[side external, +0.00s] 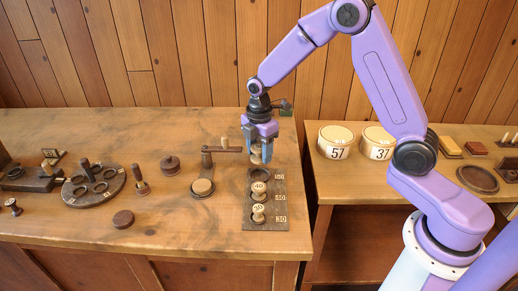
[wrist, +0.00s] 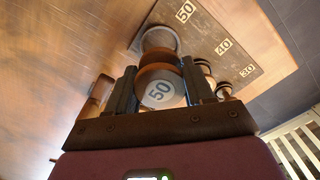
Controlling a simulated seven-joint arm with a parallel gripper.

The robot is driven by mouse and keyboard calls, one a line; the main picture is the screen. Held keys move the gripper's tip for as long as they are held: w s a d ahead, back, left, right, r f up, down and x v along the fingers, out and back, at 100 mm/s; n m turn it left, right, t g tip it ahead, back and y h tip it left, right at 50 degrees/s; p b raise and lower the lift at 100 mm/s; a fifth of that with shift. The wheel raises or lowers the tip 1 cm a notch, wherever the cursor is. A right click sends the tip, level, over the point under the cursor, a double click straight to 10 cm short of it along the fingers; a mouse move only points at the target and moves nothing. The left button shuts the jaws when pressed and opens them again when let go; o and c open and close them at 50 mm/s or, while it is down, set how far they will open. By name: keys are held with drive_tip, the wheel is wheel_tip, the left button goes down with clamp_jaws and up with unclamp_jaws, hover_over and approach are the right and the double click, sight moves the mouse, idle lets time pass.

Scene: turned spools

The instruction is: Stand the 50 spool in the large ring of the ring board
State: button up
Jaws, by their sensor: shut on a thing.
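The 50 spool (wrist: 160,93) is between the two fingers of my gripper (wrist: 158,82), its pale numbered top facing the wrist camera. In the side external view my gripper (side external: 260,146) points down at the back end of the spool tray (side external: 281,205), shut on the spool, which the fingers partly hide. The tray's round place by the 50 label (side external: 256,174) looks empty, and the spool appears above or just behind it. The ring board (side external: 94,200) is a dark round board on the left of the bench, with several rings and an upright post; which ring is large is hard to tell.
The 40 spool (side external: 259,188) and 30 spool (side external: 258,212) stand in the tray. The front bench is mostly clear.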

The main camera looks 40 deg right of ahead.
hover_over(260, 177)
drive_tip(key=shift+w+f, duration=0.1)
drive_tip(key=shift+f, duration=2.5)
drive_tip(key=shift+f, duration=0.55)
idle(0.9)
drive_tip(key=o, duration=1.1)
drive_tip(key=shift+r, duration=4.25)
